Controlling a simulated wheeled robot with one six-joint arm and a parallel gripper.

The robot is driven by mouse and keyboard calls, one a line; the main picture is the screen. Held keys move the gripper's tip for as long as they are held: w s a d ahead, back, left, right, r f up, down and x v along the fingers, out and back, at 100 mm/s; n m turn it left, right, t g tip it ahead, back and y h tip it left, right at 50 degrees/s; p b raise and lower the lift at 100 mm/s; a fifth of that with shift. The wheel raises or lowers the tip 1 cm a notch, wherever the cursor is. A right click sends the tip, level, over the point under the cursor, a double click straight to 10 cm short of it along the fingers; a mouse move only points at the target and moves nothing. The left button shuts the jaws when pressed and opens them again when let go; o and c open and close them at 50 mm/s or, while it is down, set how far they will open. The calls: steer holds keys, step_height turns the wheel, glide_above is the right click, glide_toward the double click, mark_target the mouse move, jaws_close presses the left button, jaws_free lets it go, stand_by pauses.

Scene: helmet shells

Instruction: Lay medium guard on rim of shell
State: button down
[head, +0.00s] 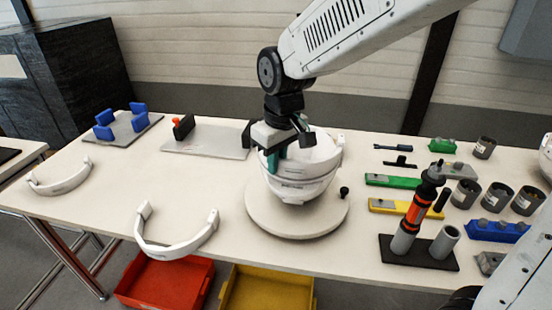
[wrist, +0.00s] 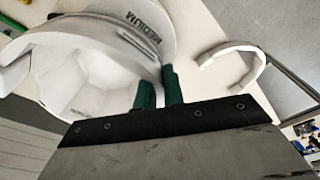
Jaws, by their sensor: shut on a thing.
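The white shell (head: 322,148) sits open side up on a round cream stand (head: 290,227). In the wrist view the shell's hollow inside (wrist: 85,75) fills the left. A white curved guard marked MEDIUM (wrist: 145,28) runs along the shell's upper edge; in the head view white bands (head: 296,190) wrap the shell's front. My gripper (head: 274,160) is at the shell's left rim, its green fingers (wrist: 159,88) shut on the guard's end. The fingers hide that end, and I cannot tell whether the guard rests fully on the rim.
Two loose white guards lie left, one near the front edge (head: 178,248) and one farther left (head: 60,188). A grey board (head: 205,143) lies behind. Tools, grey cups (head: 497,196) and a dark holder (head: 420,255) crowd the right. Red (head: 165,283) and yellow (head: 265,290) bins are below.

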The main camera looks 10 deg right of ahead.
steer(key=shift+f, duration=0.2)
steer(key=c, duration=1.4)
jaws_free()
steer(key=shift+c, duration=0.2)
steer(key=r, duration=0.7)
steer(key=shift+s+d+r, duration=0.25)
steer(key=shift+s+r, duration=0.1)
steer(key=shift+r, duration=0.05)
steer(key=s+d+m, duration=0.3)
steer(key=s+d, duration=0.4)
steer(key=s, duration=0.4)
steer(key=s+d+f+m, duration=0.1)
steer(key=s+d+m, duration=0.2)
steer(key=s+d, duration=0.5)
steer(key=s, duration=0.2)
steer(key=shift+s+d+h, duration=0.2)
steer(key=shift+s+h, duration=0.1)
steer(key=shift+s, duration=0.05)
